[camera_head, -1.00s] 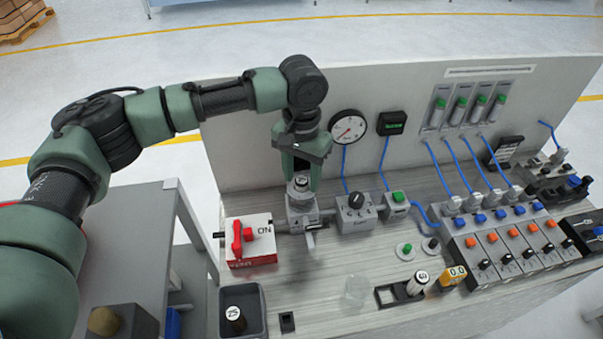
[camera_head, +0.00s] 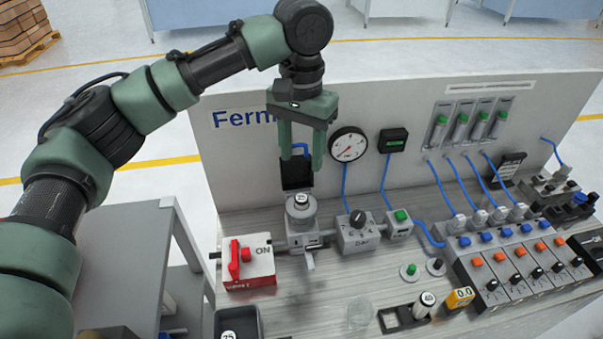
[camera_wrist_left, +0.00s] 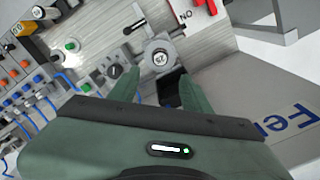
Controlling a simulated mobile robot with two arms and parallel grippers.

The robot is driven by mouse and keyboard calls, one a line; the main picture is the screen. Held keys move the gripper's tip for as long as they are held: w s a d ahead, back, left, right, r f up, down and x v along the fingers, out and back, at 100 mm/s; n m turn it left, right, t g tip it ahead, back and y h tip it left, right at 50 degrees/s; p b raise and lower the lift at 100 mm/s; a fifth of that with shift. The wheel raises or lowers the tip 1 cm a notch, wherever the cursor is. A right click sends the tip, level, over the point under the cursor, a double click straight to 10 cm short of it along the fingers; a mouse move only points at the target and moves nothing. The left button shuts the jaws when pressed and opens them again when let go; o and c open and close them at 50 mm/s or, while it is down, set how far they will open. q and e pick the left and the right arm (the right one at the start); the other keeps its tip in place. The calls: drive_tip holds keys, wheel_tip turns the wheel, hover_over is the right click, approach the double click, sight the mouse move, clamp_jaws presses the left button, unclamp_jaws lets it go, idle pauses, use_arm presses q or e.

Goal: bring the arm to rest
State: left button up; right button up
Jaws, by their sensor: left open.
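My left arm comes in from the left of the head view. Its gripper (camera_head: 301,165) is open and empty, pointing down above the bench, in front of the back panel. Below it and apart from it stands a grey cylindrical unit with a numbered round cap (camera_head: 301,205). In the left wrist view this cap (camera_wrist_left: 161,59) lies beyond the two green fingers (camera_wrist_left: 160,92), with nothing between them. A black box-like part (camera_head: 297,172) on the panel shows behind the fingers. My right gripper is not in view.
A red ON switch box (camera_head: 248,262) stands left of the capped unit. A knob unit (camera_head: 357,232), a round gauge (camera_head: 348,145) and a row of valves (camera_head: 510,255) with blue hoses are to the right. A clear cup (camera_head: 360,312) stands near the front. A grey bin (camera_head: 250,322) is at front left.

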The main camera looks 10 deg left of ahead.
use_arm(q)
drive_tip(key=shift+r, duration=0.55)
